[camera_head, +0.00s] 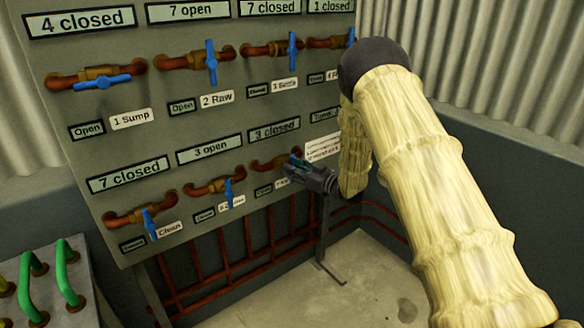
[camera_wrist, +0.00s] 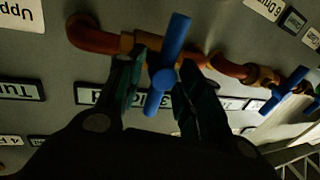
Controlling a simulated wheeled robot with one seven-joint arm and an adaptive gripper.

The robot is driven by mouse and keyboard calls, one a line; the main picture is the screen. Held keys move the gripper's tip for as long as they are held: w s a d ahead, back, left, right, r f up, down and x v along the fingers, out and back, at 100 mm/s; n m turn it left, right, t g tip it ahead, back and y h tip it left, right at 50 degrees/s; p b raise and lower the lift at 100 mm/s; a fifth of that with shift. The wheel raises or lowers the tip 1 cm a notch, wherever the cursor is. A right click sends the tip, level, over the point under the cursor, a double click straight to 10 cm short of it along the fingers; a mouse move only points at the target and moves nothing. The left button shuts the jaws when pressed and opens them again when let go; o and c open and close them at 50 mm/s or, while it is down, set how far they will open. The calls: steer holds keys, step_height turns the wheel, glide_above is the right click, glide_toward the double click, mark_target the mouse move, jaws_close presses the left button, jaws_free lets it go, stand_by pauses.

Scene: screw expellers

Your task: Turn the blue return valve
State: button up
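A grey panel (camera_head: 190,118) carries two rows of red-brown pipe stubs with blue valve handles. My gripper (camera_head: 292,168) is at the lower row, at the valve under the sign "3 closed" (camera_head: 274,129). In the wrist view a blue handle (camera_wrist: 168,60) stands between the two dark fingers of my gripper (camera_wrist: 163,75). The fingers are apart, one on each side of the handle, with gaps showing; I cannot tell whether either touches it. In the head view my gripper mostly hides this handle. The small tag beside it is partly covered, and I cannot read "return" on any tag.
The neighbouring blue valve (camera_head: 228,188) under "3 open" is close to the left; it also shows in the wrist view (camera_wrist: 287,91). Other blue valves (camera_head: 211,62) are above. Green handles (camera_head: 66,273) stand at the lower left. Red pipes (camera_head: 262,240) run below the panel.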

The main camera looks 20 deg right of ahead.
steer(key=shift+w+a, duration=0.2)
steer(key=shift+w, duration=0.15)
jaws_close()
steer(key=shift+f, duration=0.1)
